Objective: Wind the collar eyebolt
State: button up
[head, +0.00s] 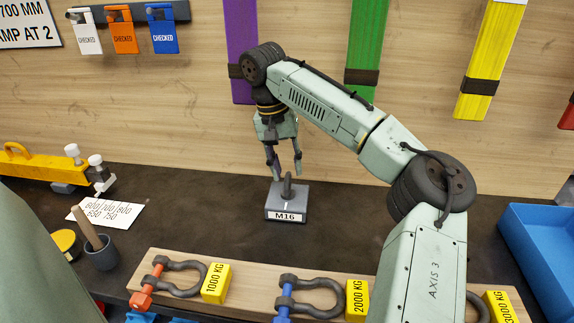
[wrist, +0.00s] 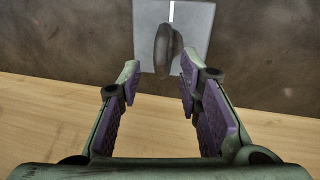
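The collar eyebolt (head: 288,187) stands upright in a grey block (head: 287,216) labelled M16 on the dark bench. In the wrist view the dark eyebolt (wrist: 166,50) shows edge-on as a narrow upright shape over the grey plate-like block top (wrist: 200,25). My gripper (head: 285,168) points down just above the eyebolt. Its fingers are open and apart, with nothing between the pads. In the wrist view the fingertips (wrist: 160,71) lie to either side of the eyebolt's lower end, with gaps on both sides. The thread and collar are hidden.
A wooden board with shackles (head: 182,276) and yellow weight tags (head: 216,283) lies along the front. A blue bin (head: 540,245) is at right. Bench around the block is clear.

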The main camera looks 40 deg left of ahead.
notch_tip(320, 180, up, 7)
jog(key=a, duration=0.1)
jog(key=shift+s+r, duration=0.15)
jog(key=shift+s, duration=0.25)
